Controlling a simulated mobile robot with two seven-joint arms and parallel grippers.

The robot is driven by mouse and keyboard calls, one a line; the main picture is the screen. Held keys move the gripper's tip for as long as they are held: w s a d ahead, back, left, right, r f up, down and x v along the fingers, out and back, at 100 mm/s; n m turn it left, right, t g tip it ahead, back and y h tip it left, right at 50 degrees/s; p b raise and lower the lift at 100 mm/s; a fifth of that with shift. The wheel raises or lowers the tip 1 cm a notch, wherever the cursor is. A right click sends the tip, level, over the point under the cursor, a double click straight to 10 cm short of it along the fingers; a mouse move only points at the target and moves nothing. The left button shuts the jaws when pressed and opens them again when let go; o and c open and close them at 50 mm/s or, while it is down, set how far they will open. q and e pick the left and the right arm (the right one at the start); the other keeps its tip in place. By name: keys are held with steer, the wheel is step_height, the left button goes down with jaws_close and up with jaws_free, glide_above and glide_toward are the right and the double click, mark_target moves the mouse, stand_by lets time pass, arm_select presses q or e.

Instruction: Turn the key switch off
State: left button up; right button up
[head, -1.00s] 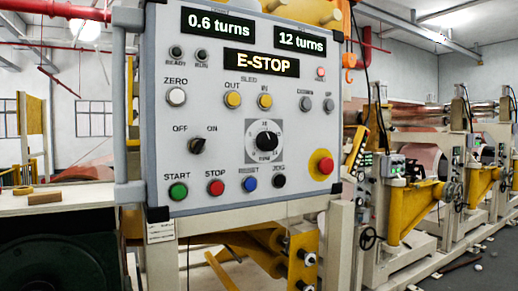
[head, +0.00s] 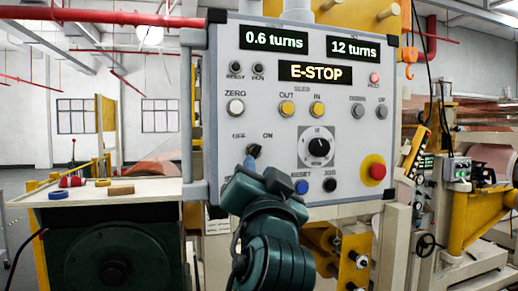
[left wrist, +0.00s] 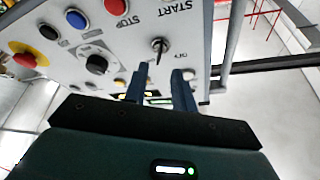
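The key switch (head: 254,150) is a dark knob with a lever on the grey control panel (head: 220,75), under the OFF and ON labels. Its lever seems to lean toward ON in the head view. My left gripper (head: 250,164) is just below it there, covering part of the panel's lower left. In the left wrist view the key switch (left wrist: 159,46) shows between and just beyond the two blue fingertips of my left gripper (left wrist: 160,74). The fingers are apart with nothing held; contact with the switch cannot be told. My right gripper is not in view.
A red emergency button (head: 377,171) on yellow, a black dial (head: 318,148) and a blue RESET button (head: 302,187) are right of the switch. The display (head: 315,73) reads E-STOP. A workbench (head: 150,190) with small objects stands left.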

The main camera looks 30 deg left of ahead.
mark_target(257, 155)
arm_select(q)
steer(key=p+x, duration=0.1)
steer(key=x, duration=0.5)
steer(key=shift+w+a+r+p, duration=0.1)
steer(key=shift+w+a+p, duration=0.1)
steer(key=shift+p, duration=0.1)
steer(key=shift+d, duration=0.1)
jaws_close()
